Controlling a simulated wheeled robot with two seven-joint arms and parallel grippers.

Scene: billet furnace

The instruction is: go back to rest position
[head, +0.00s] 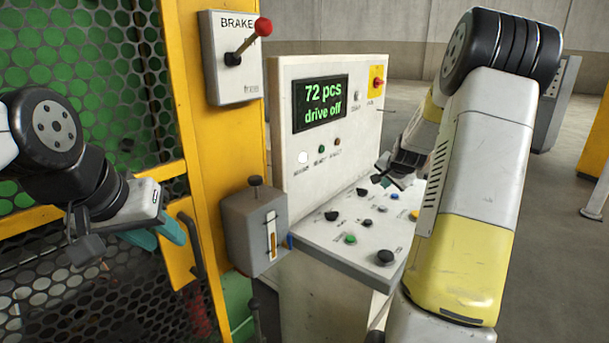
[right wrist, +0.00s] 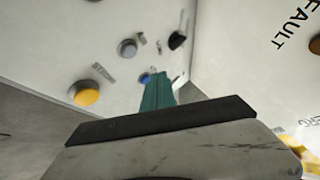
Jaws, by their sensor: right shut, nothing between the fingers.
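My left gripper (head: 165,233), with teal fingers, is at the left in front of the yellow guard frame; the angle does not show whether its fingers are apart. My right gripper (head: 384,176) is partly hidden behind my right forearm, above the far part of the sloped control desk (head: 320,238). In the right wrist view its teal fingers (right wrist: 158,92) are together with nothing between them. They are seen against the desk, near a blue button (right wrist: 146,78); contact cannot be told.
A control panel (head: 285,98) has a screen (head: 320,103) reading "72 pcs drive off". A brake box (head: 222,85) with a red-knobbed lever (head: 263,27) is on the yellow post (head: 195,140). A grey box (head: 238,232) juts out beside the desk. Green mesh (head: 75,45) stands left.

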